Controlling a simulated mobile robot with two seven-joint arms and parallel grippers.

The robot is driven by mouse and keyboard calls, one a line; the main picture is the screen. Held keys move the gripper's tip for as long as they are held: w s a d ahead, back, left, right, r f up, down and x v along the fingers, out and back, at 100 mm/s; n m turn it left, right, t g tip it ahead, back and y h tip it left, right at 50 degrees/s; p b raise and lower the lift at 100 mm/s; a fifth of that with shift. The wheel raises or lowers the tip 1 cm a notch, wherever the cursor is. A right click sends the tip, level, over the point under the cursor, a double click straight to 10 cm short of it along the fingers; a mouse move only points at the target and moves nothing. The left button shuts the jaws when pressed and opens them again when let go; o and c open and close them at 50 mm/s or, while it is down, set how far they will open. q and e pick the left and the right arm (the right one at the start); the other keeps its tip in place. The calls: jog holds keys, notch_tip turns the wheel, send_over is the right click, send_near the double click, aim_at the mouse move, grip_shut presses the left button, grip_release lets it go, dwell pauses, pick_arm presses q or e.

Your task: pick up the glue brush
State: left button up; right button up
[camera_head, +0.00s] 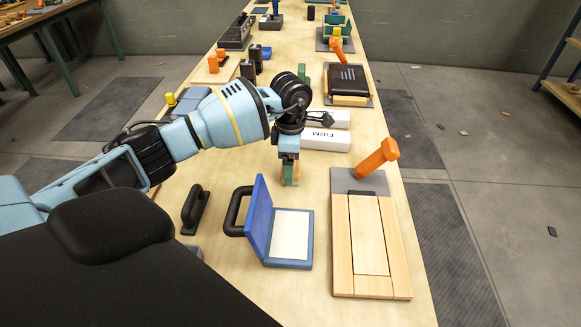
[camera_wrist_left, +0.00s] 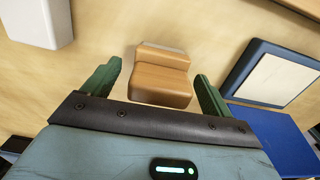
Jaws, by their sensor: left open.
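A small wooden block-shaped thing (camera_wrist_left: 160,82) with a stepped top and a pale strip along its far edge lies on the bench; it looks like the glue brush. In the wrist view it sits between the two green fingers of my left gripper (camera_wrist_left: 158,72), with a gap on each side. The gripper is open. In the head view my left gripper (camera_head: 289,176) points down over the bench and mostly hides the brush. My right gripper is in neither view.
A blue hinged pad (camera_head: 290,236) stands open just in front. A black-handled tool (camera_head: 194,209) lies to its left. White boxes (camera_head: 326,139), one lettered "FIRM", lie behind. A wooden frame with an orange handle (camera_head: 377,157) is at right. Bare bench (camera_head: 225,180) shows left of the gripper.

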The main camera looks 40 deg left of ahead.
pick_arm(q)
jog(key=c, duration=1.1)
notch_tip(320, 180, up, 10)
jog(key=shift+r, duration=0.1)
jog(key=shift+c, duration=0.2)
jog(key=o, duration=0.5)
jog(key=shift+c, duration=0.2)
jog(key=c, duration=0.3)
